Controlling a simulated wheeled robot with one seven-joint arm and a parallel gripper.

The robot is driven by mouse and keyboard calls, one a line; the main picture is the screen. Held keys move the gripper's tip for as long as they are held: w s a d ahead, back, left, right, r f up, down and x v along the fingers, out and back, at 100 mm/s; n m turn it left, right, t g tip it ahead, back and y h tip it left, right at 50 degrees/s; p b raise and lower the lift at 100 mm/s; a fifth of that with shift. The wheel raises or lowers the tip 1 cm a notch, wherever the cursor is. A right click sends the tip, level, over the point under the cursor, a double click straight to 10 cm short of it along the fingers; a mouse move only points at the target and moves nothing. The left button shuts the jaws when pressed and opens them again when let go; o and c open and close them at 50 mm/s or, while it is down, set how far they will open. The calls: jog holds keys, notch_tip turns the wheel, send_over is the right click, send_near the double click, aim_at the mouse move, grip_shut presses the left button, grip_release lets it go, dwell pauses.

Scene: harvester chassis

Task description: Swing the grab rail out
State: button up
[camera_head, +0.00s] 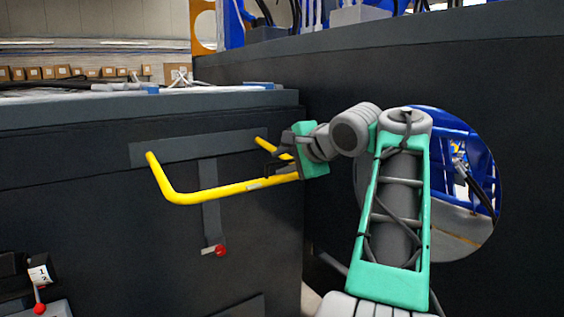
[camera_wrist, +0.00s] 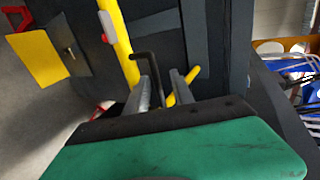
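The yellow grab rail (camera_head: 215,192) is a U-shaped bar on a dark panel, its left end bent up toward a grey plate. My gripper (camera_head: 272,160) is at the rail's right part and hides some of it. In the wrist view the rail (camera_wrist: 118,42) runs down behind the left finger, with another yellow piece beside the right finger. The fingers of my gripper (camera_wrist: 163,92) stand apart. A black bent bar (camera_wrist: 148,62) shows between them; whether they touch it is unclear. A white and red piece (camera_wrist: 106,25) lies along the rail.
A red knob (camera_head: 220,250) sits below the rail at the foot of a grey strip. Another lever with a red ball (camera_head: 39,308) is at lower left. A dark wall with a round opening (camera_head: 480,235) stands at right, behind my arm. A yellow plate (camera_wrist: 38,54) shows in the wrist view.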

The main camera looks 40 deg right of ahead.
jog(key=v, duration=0.7)
jog(key=shift+s+r, duration=0.15)
jog(key=shift+s, duration=0.2)
